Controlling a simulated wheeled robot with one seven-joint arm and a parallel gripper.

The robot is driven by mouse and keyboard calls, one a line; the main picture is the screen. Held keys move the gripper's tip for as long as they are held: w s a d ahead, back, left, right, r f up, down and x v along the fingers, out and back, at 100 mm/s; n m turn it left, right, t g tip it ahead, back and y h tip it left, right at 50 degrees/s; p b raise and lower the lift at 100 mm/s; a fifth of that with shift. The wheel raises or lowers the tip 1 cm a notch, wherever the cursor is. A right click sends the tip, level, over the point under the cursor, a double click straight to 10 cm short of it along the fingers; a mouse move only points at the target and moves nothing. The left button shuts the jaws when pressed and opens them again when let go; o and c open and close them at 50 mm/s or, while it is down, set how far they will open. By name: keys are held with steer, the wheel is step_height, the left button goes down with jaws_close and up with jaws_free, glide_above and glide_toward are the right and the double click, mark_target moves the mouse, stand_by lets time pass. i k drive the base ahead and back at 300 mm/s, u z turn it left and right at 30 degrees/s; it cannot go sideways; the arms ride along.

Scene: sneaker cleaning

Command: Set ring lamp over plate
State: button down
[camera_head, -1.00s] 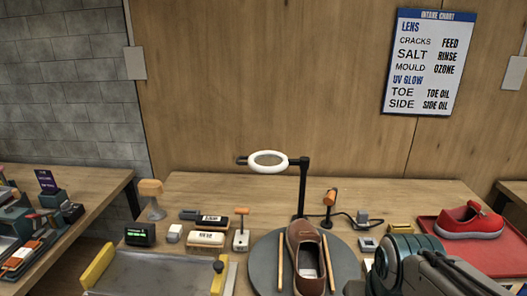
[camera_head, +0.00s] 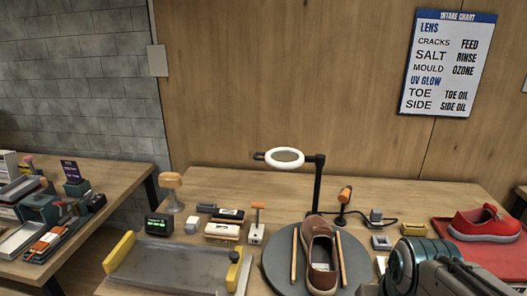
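The ring lamp (camera_head: 285,158) is a white ring on a black arm, held up by a black post (camera_head: 318,187) behind the plate. The round grey plate (camera_head: 279,270) stands on the table with a brown shoe (camera_head: 320,250) on it between two wooden rods. The ring hangs above and behind the plate's left part, not over its middle. My arm (camera_head: 430,270) enters at the lower right, beside the plate. My gripper's fingers cannot be made out, so its opening is hidden.
A red shoe (camera_head: 485,222) sits on a red tray (camera_head: 458,252) at the right. A grey tray with yellow ends (camera_head: 170,265) lies at front left. An intake chart (camera_head: 447,62) hangs on the wall.

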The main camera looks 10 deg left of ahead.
mark_target(319, 160)
steer(key=k, duration=1.2)
steer(key=u, duration=0.8)
steer(key=i, duration=0.8)
steer(key=u, duration=0.45)
steer(key=i, duration=0.65)
steer(key=z, duration=0.7)
steer(key=i, duration=0.55)
steer(key=z, duration=0.5)
